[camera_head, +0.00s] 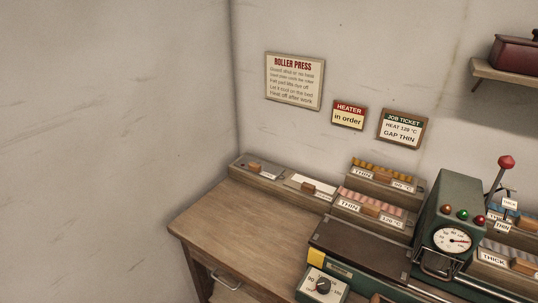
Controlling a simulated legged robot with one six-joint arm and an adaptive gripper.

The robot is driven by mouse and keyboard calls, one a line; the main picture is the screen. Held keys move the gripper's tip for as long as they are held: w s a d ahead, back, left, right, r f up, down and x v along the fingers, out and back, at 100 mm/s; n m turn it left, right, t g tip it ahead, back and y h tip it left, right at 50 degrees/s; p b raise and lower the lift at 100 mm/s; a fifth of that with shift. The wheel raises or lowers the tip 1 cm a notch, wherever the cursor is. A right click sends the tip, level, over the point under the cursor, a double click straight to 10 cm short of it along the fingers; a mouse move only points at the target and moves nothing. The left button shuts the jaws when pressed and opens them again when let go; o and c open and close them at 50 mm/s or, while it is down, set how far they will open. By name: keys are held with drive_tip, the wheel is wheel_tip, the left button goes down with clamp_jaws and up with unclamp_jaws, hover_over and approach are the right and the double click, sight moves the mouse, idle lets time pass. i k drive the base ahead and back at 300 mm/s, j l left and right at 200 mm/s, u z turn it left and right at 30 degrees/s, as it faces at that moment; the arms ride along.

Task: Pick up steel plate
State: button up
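I cannot pick out a separate steel plate for certain. A flat dark slab (362,248) lies at the front of the roller press, left of its green housing (453,215); I cannot tell whether it is a plate or the press bed. A row of low wooden holders stands along the back of the bench, with a THIN 120 °C rack (371,212) and another THIN rack (386,178) behind it. A THICK rack (508,262) is at the right edge, partly cut off. My gripper is not in view.
The wooden bench top (243,220) is bare at the left. A dial box (322,286) stands at the front, and a red-knobbed lever (504,165) rises behind the press. Wall signs include a job ticket (403,128) reading 120 °C, gap THIN. A shelf (507,75) juts out upper right.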

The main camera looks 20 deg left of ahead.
sight(271, 171)
drive_tip(key=u, duration=1.15)
